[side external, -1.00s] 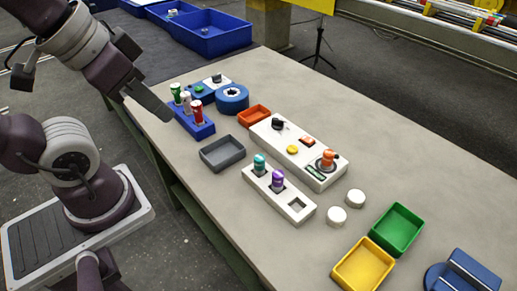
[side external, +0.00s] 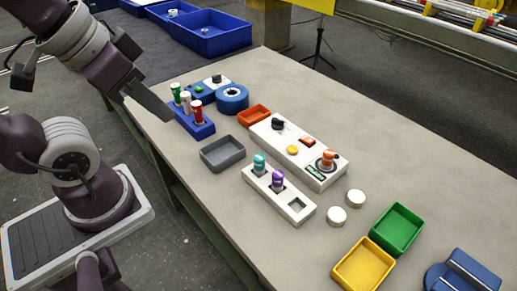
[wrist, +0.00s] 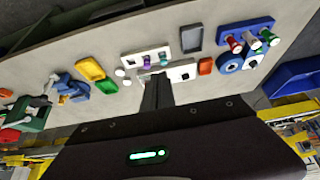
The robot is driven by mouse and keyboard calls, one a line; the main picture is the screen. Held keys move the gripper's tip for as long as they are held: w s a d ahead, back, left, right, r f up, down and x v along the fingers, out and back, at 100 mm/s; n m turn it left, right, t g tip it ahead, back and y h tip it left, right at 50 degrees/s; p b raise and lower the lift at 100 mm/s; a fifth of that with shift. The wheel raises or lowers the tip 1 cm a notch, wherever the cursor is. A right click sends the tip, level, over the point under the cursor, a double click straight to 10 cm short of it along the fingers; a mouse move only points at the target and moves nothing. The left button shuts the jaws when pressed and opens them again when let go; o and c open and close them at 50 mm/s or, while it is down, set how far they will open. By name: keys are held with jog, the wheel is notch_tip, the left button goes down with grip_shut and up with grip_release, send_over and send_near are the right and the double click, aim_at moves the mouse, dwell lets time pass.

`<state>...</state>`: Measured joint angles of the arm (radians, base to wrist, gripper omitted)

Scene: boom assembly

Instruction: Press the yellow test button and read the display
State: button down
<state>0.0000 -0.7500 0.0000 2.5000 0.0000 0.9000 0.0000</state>
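The yellow button (side external: 292,149) sits on a white panel (side external: 268,136) in the middle of the table, in the side view. A small dark greenish display (side external: 315,172) is near the panel's right end; its reading is too small to make out. The panel also holds a black knob (side external: 278,124), a red-orange switch (side external: 308,141) and an orange knob (side external: 328,158). My gripper (side external: 155,108) is above the table's left edge, well apart from the panel. In the wrist view its dark fingers (wrist: 157,92) look together and empty, and cover part of the white panel (wrist: 182,74).
A white block (side external: 252,182) with teal and purple pegs and a grey tray (side external: 222,153) lie in front of the panel. A blue rack (side external: 186,120) with several pegs is near my gripper. Green (side external: 397,229) and yellow (side external: 363,265) bins stand at right.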

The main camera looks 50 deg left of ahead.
jog(key=m+t+y, duration=0.1)
jog(key=m+t, duration=0.3)
jog(key=m, duration=0.4)
send_over(290, 150)
notch_tip(290, 150, down, 15)
jog(key=shift+r, duration=0.15)
jog(key=shift+f, duration=4.4)
jog(key=shift+f, duration=0.4)
